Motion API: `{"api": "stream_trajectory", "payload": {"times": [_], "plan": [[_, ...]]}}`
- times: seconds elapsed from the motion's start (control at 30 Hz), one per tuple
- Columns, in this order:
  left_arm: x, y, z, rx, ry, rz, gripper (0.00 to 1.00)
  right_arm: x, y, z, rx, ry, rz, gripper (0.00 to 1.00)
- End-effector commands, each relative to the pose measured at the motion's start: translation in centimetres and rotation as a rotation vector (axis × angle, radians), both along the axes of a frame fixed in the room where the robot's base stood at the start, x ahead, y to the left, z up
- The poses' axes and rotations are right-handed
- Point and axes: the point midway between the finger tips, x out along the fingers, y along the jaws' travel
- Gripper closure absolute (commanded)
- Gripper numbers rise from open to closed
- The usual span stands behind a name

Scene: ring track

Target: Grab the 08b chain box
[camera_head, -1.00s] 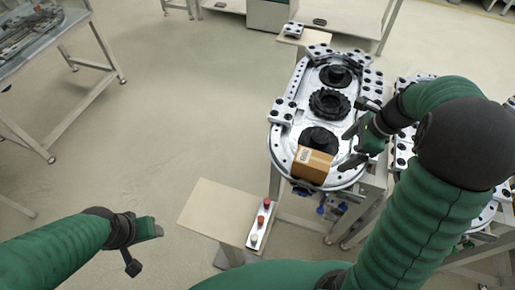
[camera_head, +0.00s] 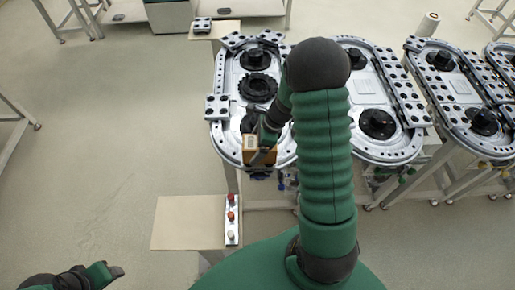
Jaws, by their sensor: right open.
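A small brown box (camera_head: 249,144), which appears to be the chain box, sits at the near end of the leftmost oval ring track (camera_head: 229,145). My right gripper (camera_head: 264,152) is over the box, with a dark finger across its face. The jaws are open. I cannot tell whether the fingers touch the box, and part of it is hidden behind the gripper. Any label on it is not readable. My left gripper (camera_head: 112,272) is low at the bottom left, away from the track. Its jaws are too unclear to judge.
Black round hubs (camera_head: 255,59) and a black toothed ring (camera_head: 258,88) stand on the same track. More ring tracks (camera_head: 377,150) stand to the right. A beige side panel (camera_head: 185,222) with a button strip (camera_head: 231,218) is in front. The floor at left is clear.

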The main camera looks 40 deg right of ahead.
Motion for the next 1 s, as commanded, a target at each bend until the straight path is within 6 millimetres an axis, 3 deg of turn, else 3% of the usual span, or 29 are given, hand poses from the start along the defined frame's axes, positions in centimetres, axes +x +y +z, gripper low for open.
{"api": "stream_trajectory", "payload": {"times": [0.17, 1.0], "plan": [[0.0, 0.0, 0.1, 0.0, 0.0, 0.0, 0.43, 0.5, -0.1, -1.6, 0.004, 0.0, -0.001, 0.11], [0.0, 0.0, -0.2, 0.0, 0.0, 0.0, 0.43, 0.5, -0.1, -2.0, 0.003, -0.001, -0.001, 0.11]]}}
